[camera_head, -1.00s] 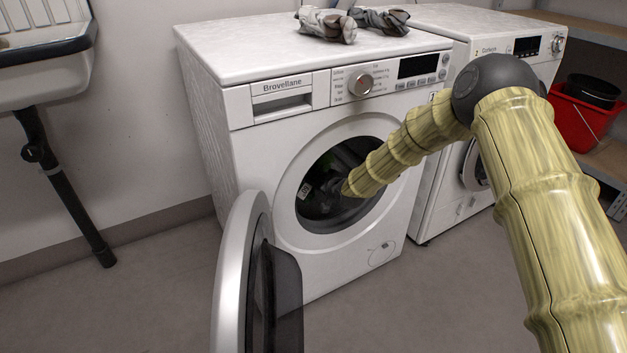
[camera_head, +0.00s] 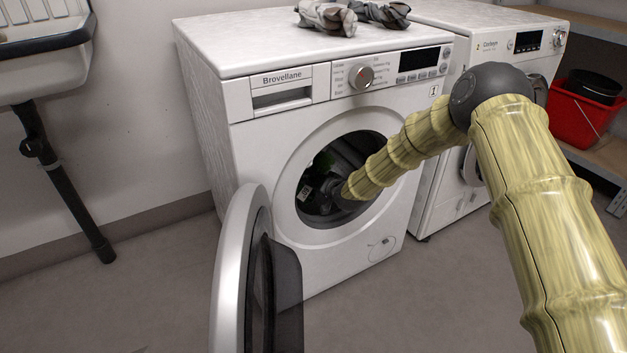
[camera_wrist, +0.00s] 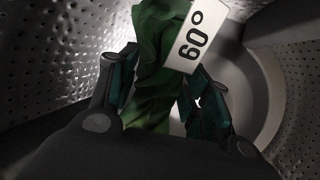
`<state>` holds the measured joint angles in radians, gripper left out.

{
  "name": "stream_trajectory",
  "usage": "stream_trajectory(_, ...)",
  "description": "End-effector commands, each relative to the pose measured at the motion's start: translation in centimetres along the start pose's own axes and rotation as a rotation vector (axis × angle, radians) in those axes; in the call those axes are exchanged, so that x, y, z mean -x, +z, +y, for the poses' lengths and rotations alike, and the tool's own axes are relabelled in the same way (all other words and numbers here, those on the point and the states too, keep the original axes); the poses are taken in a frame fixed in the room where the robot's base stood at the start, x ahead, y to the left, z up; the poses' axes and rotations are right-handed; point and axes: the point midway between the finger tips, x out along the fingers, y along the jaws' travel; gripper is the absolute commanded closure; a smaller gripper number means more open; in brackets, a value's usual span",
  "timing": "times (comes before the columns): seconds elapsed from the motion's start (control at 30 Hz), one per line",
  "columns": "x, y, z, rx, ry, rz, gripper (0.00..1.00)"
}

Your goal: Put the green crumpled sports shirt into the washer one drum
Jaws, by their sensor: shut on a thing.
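The green crumpled shirt (camera_wrist: 152,65) is inside the drum in the wrist view, between the two fingers of my gripper (camera_wrist: 160,92). My gripper is shut on it. My arm reaches through the open round door of washer one (camera_head: 292,205), the nearer machine marked Brovellane. The drum's perforated metal wall (camera_wrist: 60,50) surrounds the gripper and shirt. The drum's lower part is hidden behind my wrist.
The washer's open door (camera_head: 240,265) stands out at the front left. Patterned cloths (camera_head: 328,18) lie on the washer top. A second machine (camera_head: 490,45) is close on the right. A red bucket (camera_head: 585,115) stands on a shelf. A white 60° tag (camera_wrist: 190,38) overlaps the shirt.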

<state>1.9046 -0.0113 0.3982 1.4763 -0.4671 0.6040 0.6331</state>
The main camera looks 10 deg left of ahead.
Motion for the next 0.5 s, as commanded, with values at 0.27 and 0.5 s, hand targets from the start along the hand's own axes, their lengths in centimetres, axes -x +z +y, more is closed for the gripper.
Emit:
stream_trajectory(0.27, -0.34, 0.54, 0.56, 0.0, 0.0, 0.0, 0.78)
stream_trajectory(0.5, -0.35, 0.54, 0.56, 0.001, 0.0, 0.0, 0.27)
